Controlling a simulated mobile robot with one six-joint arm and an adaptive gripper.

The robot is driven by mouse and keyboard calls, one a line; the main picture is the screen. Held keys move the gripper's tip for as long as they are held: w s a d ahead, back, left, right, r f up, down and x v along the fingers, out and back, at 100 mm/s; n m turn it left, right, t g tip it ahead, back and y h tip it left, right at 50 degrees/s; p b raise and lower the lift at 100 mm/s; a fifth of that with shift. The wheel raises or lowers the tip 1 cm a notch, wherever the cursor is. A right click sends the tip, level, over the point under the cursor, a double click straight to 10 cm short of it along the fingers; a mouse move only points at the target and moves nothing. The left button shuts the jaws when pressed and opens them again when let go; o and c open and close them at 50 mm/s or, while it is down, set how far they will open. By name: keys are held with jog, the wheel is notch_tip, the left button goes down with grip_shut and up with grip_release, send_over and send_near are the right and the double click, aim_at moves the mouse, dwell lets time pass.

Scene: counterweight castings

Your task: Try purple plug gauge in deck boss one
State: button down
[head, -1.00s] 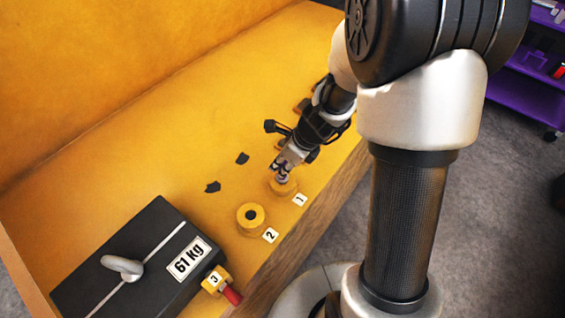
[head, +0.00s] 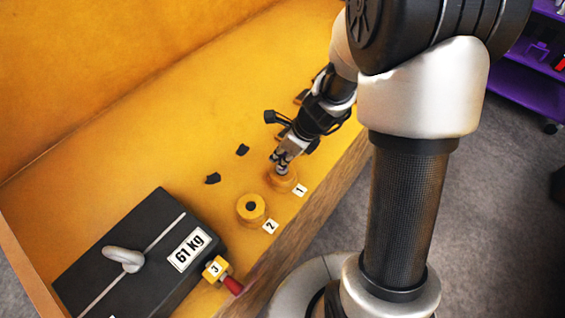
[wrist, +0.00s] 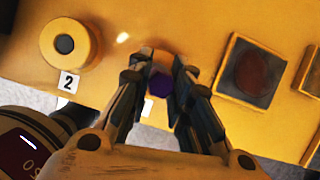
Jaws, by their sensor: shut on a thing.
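My gripper (head: 281,164) is shut on the purple plug gauge (wrist: 161,85), whose purple end shows between the fingertips in the wrist view. In the head view the gripper points down at yellow deck boss one (head: 282,183), beside the "1" label. The gauge's lower end is at the top of this boss. I cannot tell how far, if at all, it sits in the bore.
Boss two (head: 251,207), with an empty dark bore, stands nearby. Boss three (head: 215,268) has a red-handled piece (head: 232,285) at it, beside the black 61 kg casting (head: 140,255). Dark chips (head: 212,179) lie behind.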

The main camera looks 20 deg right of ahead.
jog(key=shift+r, duration=0.15)
jog(key=shift+r+p, duration=2.4)
jog(key=shift+p, duration=0.1)
